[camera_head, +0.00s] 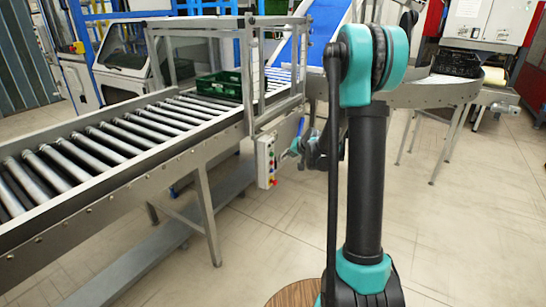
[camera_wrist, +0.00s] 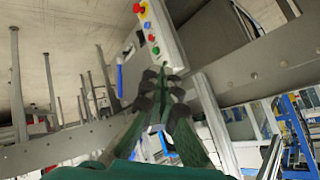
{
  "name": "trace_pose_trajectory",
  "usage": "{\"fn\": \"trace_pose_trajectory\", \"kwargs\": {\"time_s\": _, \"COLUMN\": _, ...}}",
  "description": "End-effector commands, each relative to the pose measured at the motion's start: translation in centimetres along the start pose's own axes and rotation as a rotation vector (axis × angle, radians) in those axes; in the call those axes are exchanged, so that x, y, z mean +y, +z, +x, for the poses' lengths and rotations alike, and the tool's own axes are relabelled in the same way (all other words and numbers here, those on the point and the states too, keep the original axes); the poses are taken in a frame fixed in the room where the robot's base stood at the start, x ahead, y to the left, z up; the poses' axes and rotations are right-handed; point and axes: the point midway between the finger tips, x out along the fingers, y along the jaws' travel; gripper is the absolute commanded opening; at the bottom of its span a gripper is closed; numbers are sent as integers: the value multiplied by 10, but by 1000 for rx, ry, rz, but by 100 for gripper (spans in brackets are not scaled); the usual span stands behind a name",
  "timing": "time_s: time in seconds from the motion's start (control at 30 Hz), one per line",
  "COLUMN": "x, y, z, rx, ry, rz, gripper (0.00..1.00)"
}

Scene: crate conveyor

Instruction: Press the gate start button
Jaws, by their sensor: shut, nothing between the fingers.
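A grey control box (camera_head: 266,158) with a column of coloured buttons hangs on the near side of the conveyor frame. In the wrist view the control box (camera_wrist: 166,38) is close, and its green button (camera_wrist: 155,50) lies near the fingertips. Labels cannot be read, so I cannot tell which starts the gate. Contact cannot be made out. In the head view my gripper (camera_head: 297,150) is partly hidden by my arm.
A roller conveyor (camera_head: 112,157) runs from the left towards the back, with a green crate (camera_head: 220,84) on it by the metal gate frame (camera_head: 249,78). Another conveyor (camera_head: 430,93) curves at the back right with a black crate (camera_head: 455,63). The floor at right is clear.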

Motion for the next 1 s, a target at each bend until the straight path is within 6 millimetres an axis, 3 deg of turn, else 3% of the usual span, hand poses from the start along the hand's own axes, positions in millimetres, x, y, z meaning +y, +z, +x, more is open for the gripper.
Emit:
{"fn": "trace_pose_trajectory", "kwargs": {"time_s": 0.03, "x": 2, "y": -11, "z": 22, "rx": 24, "ry": -15, "rz": 22, "gripper": 0}}
{"fn": "trace_pose_trajectory", "kwargs": {"time_s": 0.3, "x": 17, "y": -55, "z": 125, "rx": 156, "ry": -103, "rz": 157, "gripper": 0}}
{"fn": "trace_pose_trajectory", "kwargs": {"time_s": 0.6, "x": 58, "y": -71, "z": 229, "rx": 302, "ry": -189, "rz": 316, "gripper": 0}}
{"fn": "trace_pose_trajectory", "kwargs": {"time_s": 0.8, "x": 87, "y": -66, "z": 275, "rx": 378, "ry": -230, "rz": 405, "gripper": 0}}
{"fn": "trace_pose_trajectory", "kwargs": {"time_s": 1.0, "x": 101, "y": -61, "z": 294, "rx": 412, "ry": -247, "rz": 445, "gripper": 0}}
